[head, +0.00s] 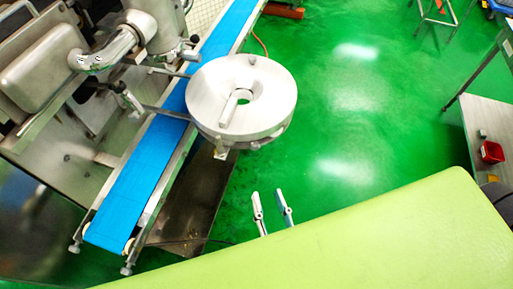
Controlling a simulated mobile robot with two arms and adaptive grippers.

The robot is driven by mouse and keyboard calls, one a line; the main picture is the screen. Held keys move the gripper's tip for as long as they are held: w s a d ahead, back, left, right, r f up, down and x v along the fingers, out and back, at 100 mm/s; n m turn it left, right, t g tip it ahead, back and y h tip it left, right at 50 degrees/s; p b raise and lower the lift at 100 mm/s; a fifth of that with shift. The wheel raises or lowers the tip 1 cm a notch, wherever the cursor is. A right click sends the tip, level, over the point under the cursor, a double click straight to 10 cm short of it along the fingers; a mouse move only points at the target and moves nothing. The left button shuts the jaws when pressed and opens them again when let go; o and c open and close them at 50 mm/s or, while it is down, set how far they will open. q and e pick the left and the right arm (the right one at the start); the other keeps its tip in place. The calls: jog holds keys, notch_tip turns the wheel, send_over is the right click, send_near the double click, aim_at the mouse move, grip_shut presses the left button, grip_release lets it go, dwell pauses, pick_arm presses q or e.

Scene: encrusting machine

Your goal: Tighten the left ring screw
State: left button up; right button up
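The encrusting machine (45,78) stands at the upper left. A round grey metal disc (205,95) with a central hole sits at its front, over the blue conveyor. Two thin metal arms run from the machine towards the disc, with small knob-like fittings (132,101) near them. I cannot tell for sure which small fitting is the left ring screw. My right gripper (267,194) is below the disc in the picture, apart from it and from the machine. Its two fingers are spread with nothing between them. My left gripper is not in view.
A blue conveyor belt (150,160) runs diagonally beneath the disc. Green floor (360,110) is clear to the right. A table (490,125) with a red box (491,152) stands at the right edge. A ladder-like frame (440,14) is at the upper right.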

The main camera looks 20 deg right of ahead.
aim_at(256, 148)
jog(key=w+p, duration=0.1)
jog(key=w, duration=0.3)
jog(key=w+d+p, duration=0.1)
jog(key=w, duration=0.3)
jog(key=w+p, duration=0.1)
jog(key=w, duration=0.4)
jog(key=shift+d+r, duration=0.3)
jog(key=shift+r, duration=0.05)
jog(key=shift+w, duration=0.4)
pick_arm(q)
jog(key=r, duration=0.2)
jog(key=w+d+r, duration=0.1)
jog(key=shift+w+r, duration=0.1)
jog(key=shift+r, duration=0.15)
pick_arm(e)
jog(key=shift+c, duration=0.2)
grip_shut()
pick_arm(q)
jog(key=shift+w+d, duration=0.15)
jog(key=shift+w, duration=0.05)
